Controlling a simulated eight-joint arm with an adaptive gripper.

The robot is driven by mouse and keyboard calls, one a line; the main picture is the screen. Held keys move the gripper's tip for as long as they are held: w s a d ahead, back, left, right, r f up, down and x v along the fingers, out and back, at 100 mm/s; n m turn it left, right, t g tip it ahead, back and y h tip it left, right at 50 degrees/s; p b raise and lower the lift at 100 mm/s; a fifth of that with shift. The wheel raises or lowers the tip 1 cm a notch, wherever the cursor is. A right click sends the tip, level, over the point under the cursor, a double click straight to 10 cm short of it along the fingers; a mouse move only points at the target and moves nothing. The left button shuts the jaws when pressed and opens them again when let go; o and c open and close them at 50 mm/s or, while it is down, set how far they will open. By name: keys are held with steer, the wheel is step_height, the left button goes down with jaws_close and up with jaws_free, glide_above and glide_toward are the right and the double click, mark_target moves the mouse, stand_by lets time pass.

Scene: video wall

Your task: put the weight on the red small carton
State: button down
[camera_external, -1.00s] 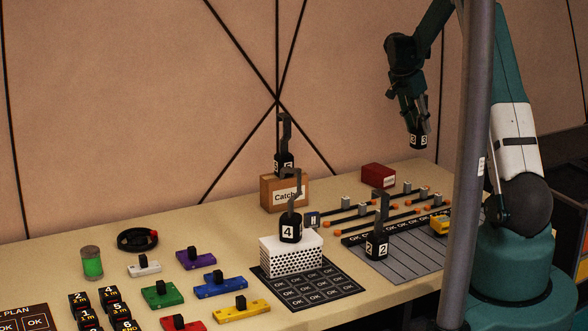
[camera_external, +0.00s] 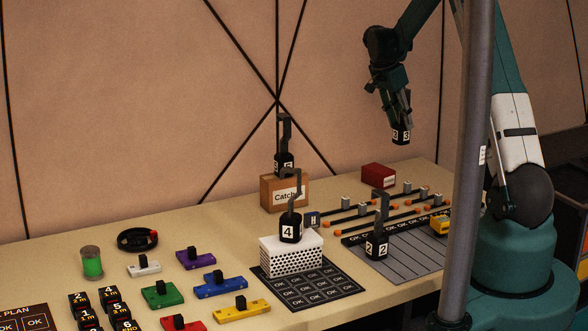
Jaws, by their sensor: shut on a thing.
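My gripper (camera_external: 399,110) is shut on a black weight marked 3 (camera_external: 401,134) and holds it in the air, high above the table. The red small carton (camera_external: 378,176) stands at the back right of the table, with a white label on its front. In the picture the held weight is above the carton and slightly to its right. The carton's top looks bare. How far the weight is in front of or behind the carton I cannot tell.
A weight marked 5 (camera_external: 284,160) stands on a brown carton (camera_external: 270,194). A weight marked 4 (camera_external: 291,229) stands on a white perforated box (camera_external: 291,257). A weight marked 2 (camera_external: 376,246) stands on a grey striped mat (camera_external: 410,262). Black rails with orange ends (camera_external: 390,222) lie before the red carton.

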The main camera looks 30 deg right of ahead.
steer(key=a+r+p, duration=0.2)
steer(key=a+r, duration=0.1)
steer(key=a, duration=0.5)
steer(key=shift+s+a+r+m, duration=0.15)
steer(key=shift+s+a+m, duration=0.05)
steer(key=shift+a+m, duration=0.2)
step_height(320, 180, down, 6)
stand_by(0.3)
steer(key=shift+f+b, duration=0.35)
steer(key=shift+f, duration=1.65)
steer(key=shift+f, duration=0.1)
steer(key=c, duration=1.8)
jaws_free()
